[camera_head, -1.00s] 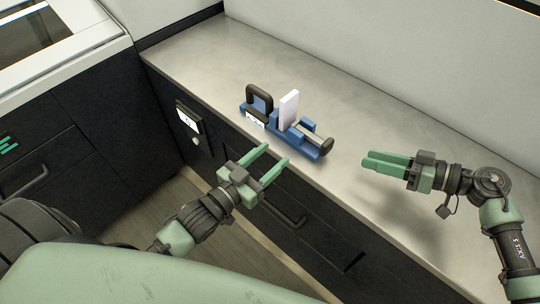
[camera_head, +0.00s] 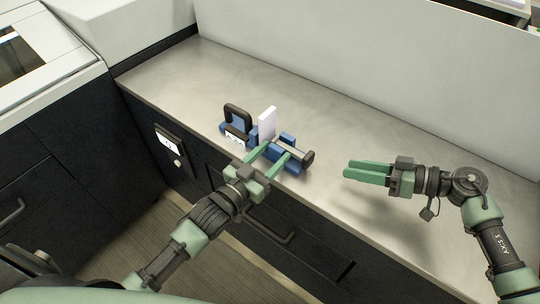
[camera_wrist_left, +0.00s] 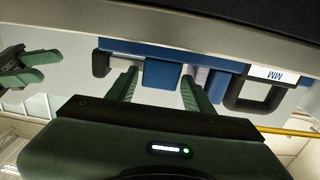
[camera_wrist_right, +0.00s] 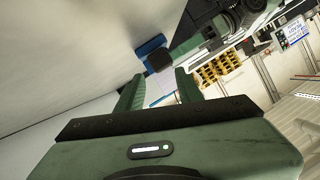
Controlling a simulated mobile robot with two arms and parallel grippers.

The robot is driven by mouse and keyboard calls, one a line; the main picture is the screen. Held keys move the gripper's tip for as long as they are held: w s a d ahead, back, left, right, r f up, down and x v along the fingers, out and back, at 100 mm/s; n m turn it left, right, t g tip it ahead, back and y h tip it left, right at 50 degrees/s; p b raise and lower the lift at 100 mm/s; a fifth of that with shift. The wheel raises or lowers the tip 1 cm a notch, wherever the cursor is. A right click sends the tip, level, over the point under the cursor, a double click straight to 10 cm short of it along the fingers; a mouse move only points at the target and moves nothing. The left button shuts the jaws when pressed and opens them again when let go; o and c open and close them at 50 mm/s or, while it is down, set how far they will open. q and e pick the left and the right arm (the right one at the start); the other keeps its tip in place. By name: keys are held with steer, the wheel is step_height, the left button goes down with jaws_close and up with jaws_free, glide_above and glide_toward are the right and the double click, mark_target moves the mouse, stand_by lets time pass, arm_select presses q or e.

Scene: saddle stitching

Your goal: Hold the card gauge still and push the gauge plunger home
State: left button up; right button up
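The card gauge (camera_head: 291,168) is a blue body on the counter near its front edge. It has a dark loop handle (camera_head: 237,114) at its left and an upright white card (camera_head: 267,122) in the middle. The gauge plunger (camera_head: 308,157) ends in a dark knob at the right, which also shows in the right wrist view (camera_wrist_right: 159,60). My left gripper (camera_head: 275,153) is open at the gauge's near side. In the left wrist view its fingers flank a blue block (camera_wrist_left: 162,73); contact is unclear. My right gripper (camera_head: 347,170) is open and empty, right of the knob and pointing towards it.
The grey counter (camera_head: 370,130) is clear behind the gauge and around my right gripper. A pale wall panel (camera_head: 380,70) runs along the back. Dark drawers with a handle (camera_head: 270,228) lie below the front edge, under my left arm.

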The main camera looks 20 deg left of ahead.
arm_select(q)
jaws_close()
arm_select(e)
steer(key=shift+a+r, duration=0.1)
steer(key=c, duration=0.7)
steer(key=shift+s+a+r+n+g, duration=0.1)
steer(key=shift+a+r+n+g, duration=0.15)
steer(key=shift+n, duration=0.65)
jaws_close()
step_height(320, 180, up, 8)
steer(key=s+a+m+h, duration=0.1)
steer(key=m+h, duration=0.9)
steer(key=m, duration=2.5)
steer(key=shift+s+h, duration=0.15)
steer(key=shift+h, duration=0.15)
steer(key=shift+a+g, duration=0.1)
steer(key=shift+g, duration=0.15)
